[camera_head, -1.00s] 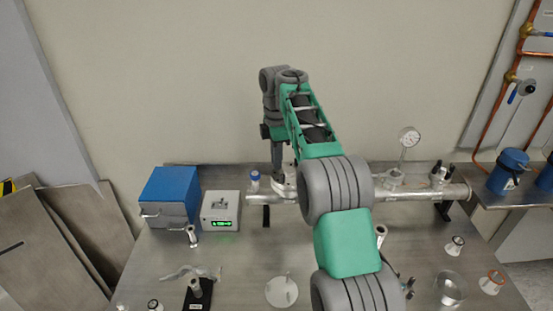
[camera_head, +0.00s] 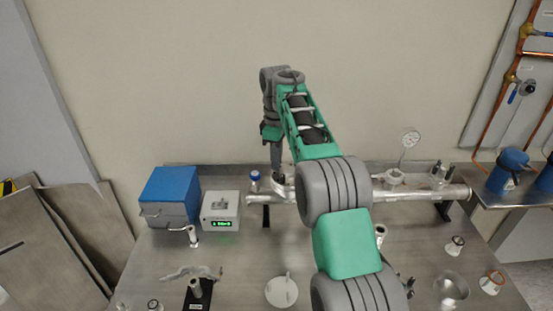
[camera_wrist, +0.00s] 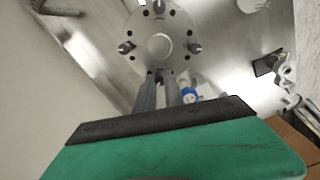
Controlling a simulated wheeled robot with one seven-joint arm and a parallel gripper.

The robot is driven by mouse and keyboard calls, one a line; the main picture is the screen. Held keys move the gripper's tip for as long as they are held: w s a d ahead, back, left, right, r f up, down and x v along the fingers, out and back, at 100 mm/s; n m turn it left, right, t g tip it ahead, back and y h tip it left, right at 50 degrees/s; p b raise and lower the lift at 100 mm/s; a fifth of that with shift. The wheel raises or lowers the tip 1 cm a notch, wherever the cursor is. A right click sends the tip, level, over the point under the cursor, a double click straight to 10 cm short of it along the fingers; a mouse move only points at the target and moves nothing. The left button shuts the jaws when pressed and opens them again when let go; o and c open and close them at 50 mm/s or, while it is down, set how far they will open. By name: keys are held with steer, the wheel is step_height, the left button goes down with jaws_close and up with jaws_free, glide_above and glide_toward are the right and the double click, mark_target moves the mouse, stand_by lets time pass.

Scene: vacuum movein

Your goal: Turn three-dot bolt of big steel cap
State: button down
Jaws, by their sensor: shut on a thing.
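The big steel cap (camera_wrist: 178,22) is a round steel disc with a raised centre and several bolts around its rim, seen from above in the wrist view. In the head view the cap (camera_head: 287,193) is on the long steel pipe, partly covered by my arm. My gripper (camera_wrist: 160,80) is shut on the bolt (camera_wrist: 159,72) at the cap's lower edge in the wrist view. The fingers hide much of this bolt, and I cannot make out its dots. Other bolts stand at the cap's left (camera_wrist: 126,47) and right (camera_wrist: 194,47).
A blue-topped fitting (camera_head: 254,180) is close left of the cap. A meter (camera_head: 220,211) and blue box (camera_head: 168,198) stand farther left. Small parts lie in front.

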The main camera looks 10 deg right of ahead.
steer(key=m, duration=0.3)
steer(key=shift+m, duration=0.3)
steer(key=m+p, duration=0.2)
steer(key=shift+r+m, duration=0.15)
steer(key=shift+m, duration=0.25)
steer(key=m+p, duration=0.2)
steer(key=m, duration=0.1)
steer(key=shift+m+p, duration=0.3)
steer(key=shift+p, duration=0.1)
steer(key=m+p, duration=0.2)
steer(key=m, duration=0.2)
steer(key=shift+m, duration=0.3)
steer(key=m+p, duration=0.1)
steer(key=m, duration=0.2)
steer(key=shift+m+p, duration=0.3)
steer(key=shift+p, duration=0.1)
steer(key=m, duration=0.3)
steer(key=shift+m+p, duration=0.3)
steer(key=shift+p, duration=0.1)
steer(key=m, duration=0.6)
steer(key=shift+m+p, duration=0.3)
steer(key=shift+p, duration=0.1)
